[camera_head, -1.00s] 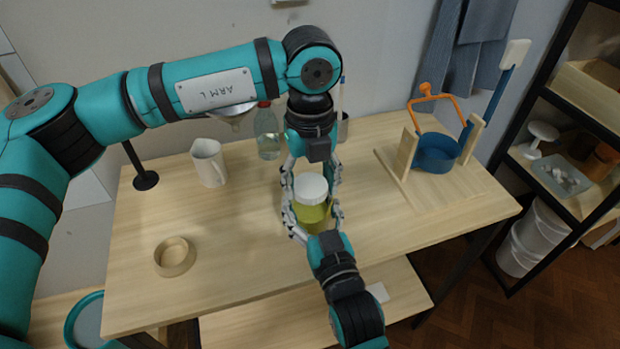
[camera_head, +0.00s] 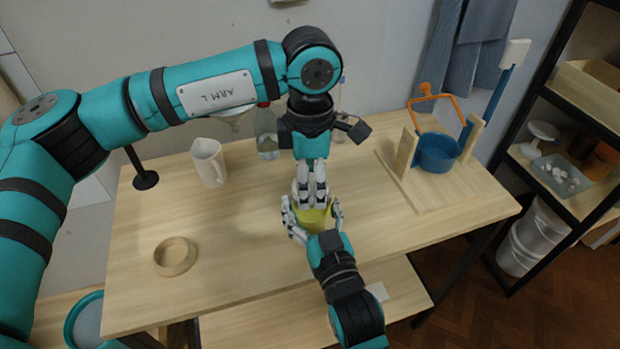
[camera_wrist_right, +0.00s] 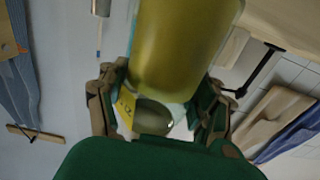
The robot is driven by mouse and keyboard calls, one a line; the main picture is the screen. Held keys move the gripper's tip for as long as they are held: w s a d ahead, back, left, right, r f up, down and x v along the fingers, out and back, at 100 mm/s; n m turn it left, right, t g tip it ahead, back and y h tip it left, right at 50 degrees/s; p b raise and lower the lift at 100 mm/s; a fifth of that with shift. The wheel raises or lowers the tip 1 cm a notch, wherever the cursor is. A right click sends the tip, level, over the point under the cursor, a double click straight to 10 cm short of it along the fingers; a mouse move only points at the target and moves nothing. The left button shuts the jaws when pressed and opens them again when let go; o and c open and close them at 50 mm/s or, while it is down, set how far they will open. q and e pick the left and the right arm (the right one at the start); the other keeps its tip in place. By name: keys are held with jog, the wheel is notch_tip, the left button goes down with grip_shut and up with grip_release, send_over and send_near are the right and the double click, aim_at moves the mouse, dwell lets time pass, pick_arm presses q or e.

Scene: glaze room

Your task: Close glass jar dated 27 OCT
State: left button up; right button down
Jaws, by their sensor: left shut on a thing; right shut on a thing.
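The glass jar (camera_head: 316,222) with yellow-green contents is upright on the table in the head view. My right gripper (camera_head: 313,214) is shut around its body from the front. My left gripper (camera_head: 313,198) comes down from above and is shut at the jar's top, on the white lid, which its fingers mostly hide. Whether the lid is seated fully cannot be told. In the right wrist view the jar's yellow-green body (camera_wrist_right: 185,45) lies between my right fingers, with a yellow label (camera_wrist_right: 125,104) partly showing; its writing is too small to read.
A white pitcher (camera_head: 208,162) and a clear bottle (camera_head: 266,135) stand behind to the left. A wooden ring-shaped dish (camera_head: 175,256) lies front left. A wooden stand (camera_head: 408,158) with a blue pot (camera_head: 437,153) is at right. The table's left middle is clear.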

pick_arm(q)
jog(key=m, duration=1)
jog(key=o, duration=1.4)
jog(key=shift+c, duration=0.2)
notch_tip(320, 180, up, 12)
